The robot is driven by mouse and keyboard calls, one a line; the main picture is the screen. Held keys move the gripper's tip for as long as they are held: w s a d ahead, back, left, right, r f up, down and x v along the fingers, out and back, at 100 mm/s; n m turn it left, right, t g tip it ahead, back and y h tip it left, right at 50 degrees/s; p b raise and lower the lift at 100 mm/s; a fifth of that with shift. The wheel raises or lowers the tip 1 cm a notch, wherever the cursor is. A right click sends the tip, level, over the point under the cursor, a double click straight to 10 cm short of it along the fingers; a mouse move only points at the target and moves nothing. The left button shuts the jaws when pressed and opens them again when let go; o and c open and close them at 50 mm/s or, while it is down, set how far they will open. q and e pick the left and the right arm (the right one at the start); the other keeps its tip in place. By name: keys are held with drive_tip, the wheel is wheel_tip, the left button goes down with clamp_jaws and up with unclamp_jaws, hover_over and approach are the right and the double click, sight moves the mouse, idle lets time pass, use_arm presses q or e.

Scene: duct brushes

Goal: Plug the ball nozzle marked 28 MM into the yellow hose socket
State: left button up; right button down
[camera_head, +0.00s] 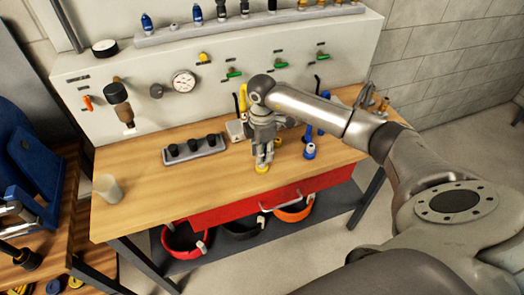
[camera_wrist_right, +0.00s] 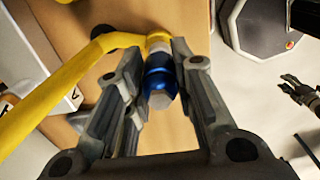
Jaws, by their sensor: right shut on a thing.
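My right gripper (camera_head: 263,164) is low over the front middle of the workbench. In the right wrist view, its fingers (camera_wrist_right: 169,60) are shut on a blue nozzle (camera_wrist_right: 160,83) with a pale silvery end. No size marking is readable on it. The end of the yellow hose (camera_wrist_right: 55,95) meets the nozzle's far end, with a pale ring between them. I cannot tell how deep the nozzle sits in the socket. In the head view a yellow end (camera_head: 262,169) shows just below the fingertips. A dark gripper, apparently my left (camera_wrist_right: 300,92), is small at the right wrist view's edge.
A blue fitting (camera_head: 309,151) stands right of my gripper. A grey rack with black caps (camera_head: 195,149) is to the left, and a pale cup (camera_head: 109,188) stands at the bench's left end. The panel (camera_head: 150,90) with gauge and valves rises behind. The bench's front left is clear.

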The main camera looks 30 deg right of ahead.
drive_tip(key=shift+f, duration=0.35)
drive_tip(key=c, duration=1.1)
unclamp_jaws()
drive_tip(key=shift+c, duration=0.2)
wheel_tip(320, 180, up, 12)
drive_tip(key=shift+r, duration=0.1)
